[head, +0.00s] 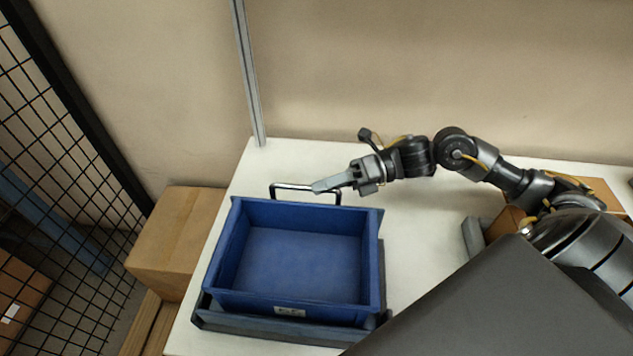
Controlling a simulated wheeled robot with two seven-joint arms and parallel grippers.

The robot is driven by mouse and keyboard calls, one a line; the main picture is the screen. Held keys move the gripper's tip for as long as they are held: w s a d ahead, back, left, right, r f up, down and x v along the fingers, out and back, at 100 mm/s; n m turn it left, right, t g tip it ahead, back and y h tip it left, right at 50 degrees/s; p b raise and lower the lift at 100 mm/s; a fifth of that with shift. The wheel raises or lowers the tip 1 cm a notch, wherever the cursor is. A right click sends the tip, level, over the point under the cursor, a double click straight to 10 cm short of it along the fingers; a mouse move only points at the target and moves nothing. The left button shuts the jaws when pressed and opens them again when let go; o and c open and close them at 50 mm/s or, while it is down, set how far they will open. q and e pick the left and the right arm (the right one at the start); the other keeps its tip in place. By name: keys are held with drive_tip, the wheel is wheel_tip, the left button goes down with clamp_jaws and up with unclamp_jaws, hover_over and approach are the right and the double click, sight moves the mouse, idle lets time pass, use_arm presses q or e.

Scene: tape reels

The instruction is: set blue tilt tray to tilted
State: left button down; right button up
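The blue tilt tray (300,264) is an open, empty bin on a dark base (270,329) on the white table. A small white label is on its front wall. A metal loop handle (283,186) stands at its back edge. I cannot tell from this view how far the tray is tilted. My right gripper (321,186) reaches in from the right, with its fingertips at the handle's top bar, overlapping it. The fingers hide part of the bar, and whether they are closed around it is unclear. My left gripper is not in view.
The white table (423,221) is clear right of the tray. A brown box and a grey block (473,238) are partly hidden by my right arm. A cardboard box (175,240) stands left of the table, near a black mesh fence (75,165). A metal post (247,75) rises behind.

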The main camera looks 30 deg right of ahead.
drive_tip(key=shift+x, duration=1.05)
clamp_jaws()
